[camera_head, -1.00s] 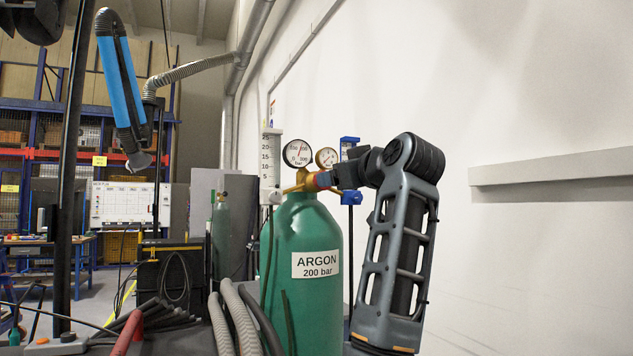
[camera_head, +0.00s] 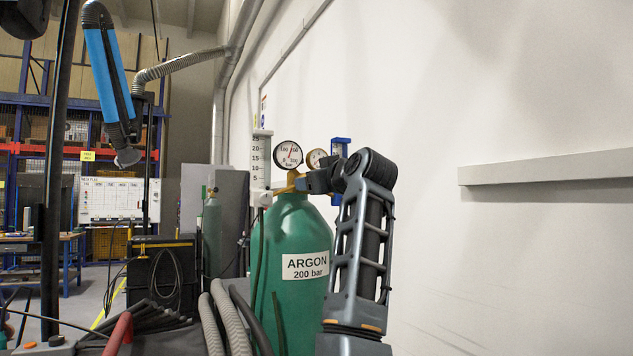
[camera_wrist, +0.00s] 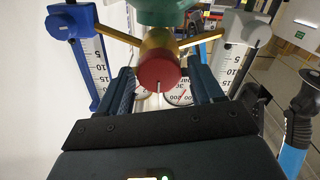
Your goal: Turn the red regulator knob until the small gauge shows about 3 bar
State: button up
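The red regulator knob (camera_wrist: 158,72) faces the wrist camera, on a brass regulator body (camera_wrist: 160,40). My gripper (camera_wrist: 160,68) is open, with one finger on each side of the knob and a visible gap on both sides. In the head view my gripper (camera_head: 318,181) is at the regulator and hides the knob. The small gauge (camera_head: 316,158) is behind the gripper, right of the larger gauge (camera_head: 288,154); its needle is too small to read. In the wrist view both dials are partly hidden below the knob.
The green argon bottle (camera_head: 290,235) stands under the regulator. White scaled flow tubes stand on both sides, one (camera_head: 261,160) left in the head view and another with a blue block (camera_wrist: 72,22). Hoses (camera_head: 230,315) lie in front left. A wall ledge (camera_head: 545,170) is at right.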

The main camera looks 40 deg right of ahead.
jog(key=c, duration=0.9)
jog(key=shift+m, duration=0.3)
jog(key=shift+d+f+m+p, duration=0.15)
jog(key=shift+m+p, duration=1.1)
jog(key=shift+m, duration=3.5)
jog(key=shift+d+f+m+p, duration=0.1)
jog(key=shift+m+p, duration=1.1)
jog(key=shift+m, duration=3.55)
jog(key=shift+s, duration=0.1)
jog(key=o, duration=1.1)
